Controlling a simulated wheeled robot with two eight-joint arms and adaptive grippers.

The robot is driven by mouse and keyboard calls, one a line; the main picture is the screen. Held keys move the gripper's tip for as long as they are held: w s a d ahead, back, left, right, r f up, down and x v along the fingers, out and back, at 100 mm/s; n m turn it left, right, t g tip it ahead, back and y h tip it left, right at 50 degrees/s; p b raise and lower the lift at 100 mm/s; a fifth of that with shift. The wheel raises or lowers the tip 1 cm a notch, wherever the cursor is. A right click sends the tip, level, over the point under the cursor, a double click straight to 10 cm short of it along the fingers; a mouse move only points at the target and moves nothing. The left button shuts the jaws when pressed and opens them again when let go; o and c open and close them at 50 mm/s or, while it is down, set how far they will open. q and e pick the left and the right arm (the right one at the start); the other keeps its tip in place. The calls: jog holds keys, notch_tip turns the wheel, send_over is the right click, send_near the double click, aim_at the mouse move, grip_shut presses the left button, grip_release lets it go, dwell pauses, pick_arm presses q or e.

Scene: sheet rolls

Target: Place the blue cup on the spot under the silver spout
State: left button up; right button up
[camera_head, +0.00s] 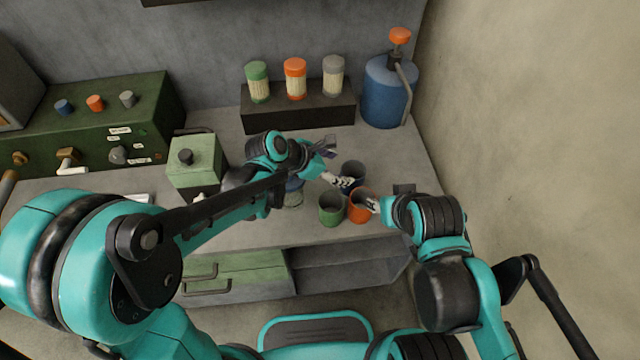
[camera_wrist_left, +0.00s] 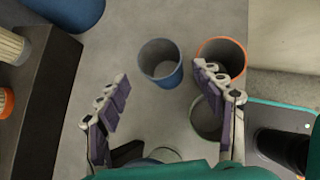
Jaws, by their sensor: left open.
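The blue cup (camera_head: 353,170) stands upright on the counter, with its mouth open upward, also in the left wrist view (camera_wrist_left: 161,64). My left gripper (camera_head: 335,161) is open and empty beside it. In the left wrist view my fingers (camera_wrist_left: 165,92) are spread wide, and the cup lies beyond the gap between them, not gripped. My right gripper (camera_head: 380,203) is close to the orange cup; its jaws are too small to judge. A green machine (camera_head: 95,125) at the left has several spouts, one of them greyish (camera_head: 118,155). The spot beneath is not clear.
An orange cup (camera_head: 360,208) and a green cup (camera_head: 331,210) stand close to the blue cup. A small green box (camera_head: 196,160) stands left of my left forearm. A blue canister (camera_head: 384,95) and a dark rack (camera_head: 300,108) of jars are behind. A wall bounds the right.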

aim_at(361, 173)
pick_arm(q)
jog(key=shift+n, duration=0.5)
jog(key=b+x, duration=0.3)
jog(key=x, duration=0.5)
jog(key=shift+w+d+f+b, duration=0.1)
jog(key=shift+w+f+b, duration=0.1)
jog(key=shift+f+b, duration=0.2)
jog(key=shift+r, duration=0.1)
jog(key=shift+c, duration=1.3)
jog(key=c, duration=0.9)
